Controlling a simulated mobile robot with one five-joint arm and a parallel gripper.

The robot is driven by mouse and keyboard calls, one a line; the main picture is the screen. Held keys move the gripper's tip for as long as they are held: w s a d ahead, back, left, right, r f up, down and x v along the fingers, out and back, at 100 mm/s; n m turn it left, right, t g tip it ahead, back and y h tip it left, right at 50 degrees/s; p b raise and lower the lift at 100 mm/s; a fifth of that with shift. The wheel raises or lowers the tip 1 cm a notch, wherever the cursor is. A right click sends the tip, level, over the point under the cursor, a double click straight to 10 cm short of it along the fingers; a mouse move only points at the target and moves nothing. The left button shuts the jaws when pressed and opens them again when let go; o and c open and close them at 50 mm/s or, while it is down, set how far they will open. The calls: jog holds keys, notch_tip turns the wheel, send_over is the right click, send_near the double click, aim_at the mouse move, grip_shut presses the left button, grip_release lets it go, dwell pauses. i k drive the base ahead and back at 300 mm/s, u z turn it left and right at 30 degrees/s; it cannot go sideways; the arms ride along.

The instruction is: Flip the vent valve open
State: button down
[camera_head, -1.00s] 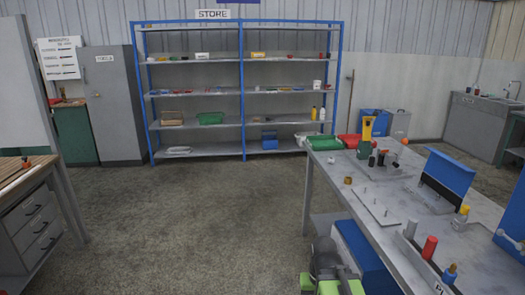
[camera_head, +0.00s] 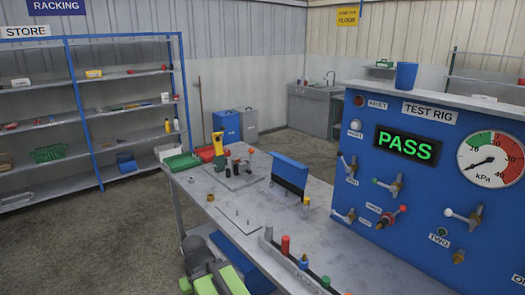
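Several valves sit on the blue test rig panel (camera_head: 480,110). They include a pale lever valve (camera_head: 348,166), a green-tipped valve (camera_head: 388,186), a lower pale lever valve (camera_head: 345,216), a red-handled valve (camera_head: 390,216) and a white-lever valve (camera_head: 466,217) at right. The small labels are too blurred to tell which one is the vent valve. A green and dark grey part, apparently my gripper (camera_head: 212,282), shows at the bottom edge, well left of and apart from the panel. It is cut off, so its opening is unclear.
The panel carries a lit PASS display (camera_head: 408,145) and a dial gauge (camera_head: 492,160). The grey bench (camera_head: 225,208) holds an upright blue plate (camera_head: 289,172) and several fittings. Open floor (camera_head: 90,245) lies at left, before the shelving.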

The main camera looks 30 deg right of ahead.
aim_at(348, 170)
jog(key=u, duration=0.15)
jog(key=i, duration=0.35)
jog(key=u, duration=0.55)
